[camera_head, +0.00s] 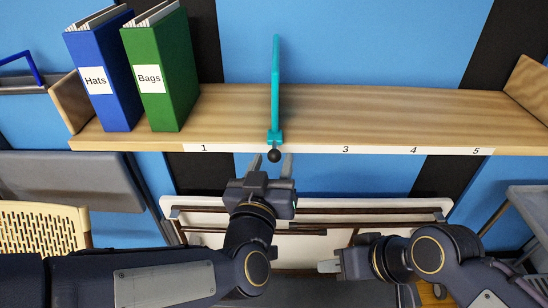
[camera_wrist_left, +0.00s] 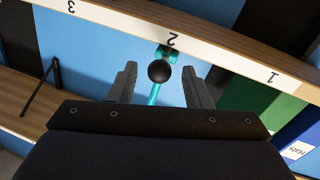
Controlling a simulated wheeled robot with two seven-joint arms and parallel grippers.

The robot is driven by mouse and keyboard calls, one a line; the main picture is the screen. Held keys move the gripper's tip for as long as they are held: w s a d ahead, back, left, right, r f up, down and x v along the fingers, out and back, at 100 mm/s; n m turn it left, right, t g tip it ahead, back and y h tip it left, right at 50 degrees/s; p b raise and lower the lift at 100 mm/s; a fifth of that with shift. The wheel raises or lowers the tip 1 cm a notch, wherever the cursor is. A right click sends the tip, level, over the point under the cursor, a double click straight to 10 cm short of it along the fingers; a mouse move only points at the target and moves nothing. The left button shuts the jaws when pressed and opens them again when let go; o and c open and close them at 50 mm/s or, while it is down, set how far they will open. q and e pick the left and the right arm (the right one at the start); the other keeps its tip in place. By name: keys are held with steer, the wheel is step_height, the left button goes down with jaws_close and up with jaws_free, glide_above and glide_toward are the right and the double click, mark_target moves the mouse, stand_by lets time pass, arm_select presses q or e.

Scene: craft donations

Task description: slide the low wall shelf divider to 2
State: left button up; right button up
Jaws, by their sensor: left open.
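The low wall shelf (camera_head: 330,110) has a front strip with numbers. Its teal divider (camera_head: 276,80) stands upright between labels 1 and 3, and its black knob (camera_head: 274,156) sticks out at the front edge. In the left wrist view the knob (camera_wrist_left: 159,71) is by label 2 (camera_wrist_left: 172,40), which the divider hides in the head view. My left gripper (camera_head: 271,166) is open, with its fingertips on either side of the knob and gaps showing. My right gripper (camera_head: 329,266) is low and apart from the shelf; its jaw opening cannot be made out.
A blue Hats binder (camera_head: 98,80) and a green Bags binder (camera_head: 160,75) stand at the shelf's left end. The shelf right of the divider is bare up to the wooden end panel (camera_head: 530,85). A white-topped folded table (camera_head: 340,215) is below the shelf.

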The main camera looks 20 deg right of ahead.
arm_select(q)
steer(key=v, duration=0.5)
steer(key=shift+s+a, duration=0.1)
steer(key=w+a+f+n+g, duration=0.1)
steer(key=a+g, duration=0.1)
steer(key=a, duration=0.6)
steer(key=w+a+f+g, duration=0.1)
steer(key=a+f+g, duration=0.1)
steer(key=a, duration=0.5)
steer(key=s+a+f+n+g+y, duration=0.2)
steer(key=s+a+f+g, duration=0.1)
steer(key=s+a+f, duration=0.2)
steer(key=s+a+f+n+g+y, duration=0.2)
steer(key=s+a+f, duration=0.3)
steer(key=s+a, duration=0.3)
steer(key=a+g+y, duration=0.1)
steer(key=a, duration=0.1)
steer(key=shift+s+a, duration=0.3)
steer(key=shift+s, duration=0.05)
